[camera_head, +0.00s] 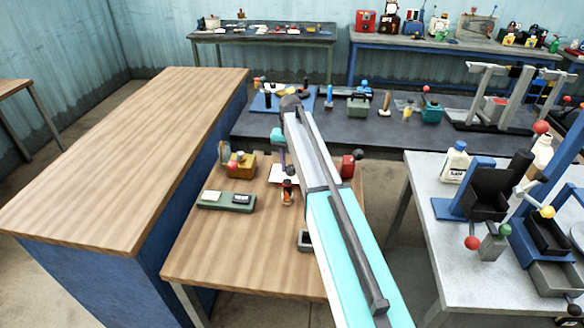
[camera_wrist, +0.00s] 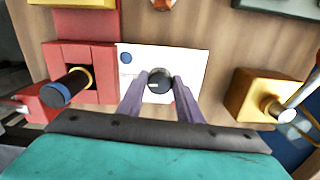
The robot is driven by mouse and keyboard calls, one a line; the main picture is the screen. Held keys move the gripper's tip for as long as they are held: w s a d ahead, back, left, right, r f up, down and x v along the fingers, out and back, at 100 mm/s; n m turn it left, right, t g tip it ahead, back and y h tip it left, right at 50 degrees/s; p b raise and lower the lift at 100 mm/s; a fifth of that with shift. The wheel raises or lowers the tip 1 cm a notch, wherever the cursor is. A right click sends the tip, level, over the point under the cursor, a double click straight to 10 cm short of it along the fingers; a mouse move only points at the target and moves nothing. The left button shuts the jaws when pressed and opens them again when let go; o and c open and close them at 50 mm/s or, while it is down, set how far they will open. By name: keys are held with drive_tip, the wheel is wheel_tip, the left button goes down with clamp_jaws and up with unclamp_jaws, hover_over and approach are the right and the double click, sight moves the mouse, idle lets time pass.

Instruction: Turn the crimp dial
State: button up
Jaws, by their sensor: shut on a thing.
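A dark round dial (camera_wrist: 159,80) with a small light mark stands in front of a white panel (camera_wrist: 190,62) in the wrist view. I take it for the crimp dial. My gripper (camera_wrist: 160,88) has its two purple-grey fingers on either side of the dial, shut on it. In the head view my arm reaches over the small wooden table, with my gripper (camera_head: 280,158) beside the white panel (camera_head: 280,174). The dial is hidden there.
A red fixture (camera_wrist: 102,62) with a dark blue cylinder (camera_wrist: 68,88) stands left of the panel in the wrist view. A yellow block (camera_wrist: 262,92) with a metal lever is at right. In the head view, a green tray (camera_head: 226,201) lies on the table's left; its front is clear.

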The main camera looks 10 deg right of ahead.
sight(290, 168)
drive_tip(key=shift+m, duration=0.7)
drive_tip(key=o, duration=1)
drive_tip(key=shift+o, duration=0.2)
drive_tip(key=shift+r, duration=0.2)
wheel_tip(290, 168, up, 14)
drive_tip(key=b, duration=0.3)
drive_tip(key=shift+f+b, duration=0.25)
drive_tip(key=shift+b, duration=0.05)
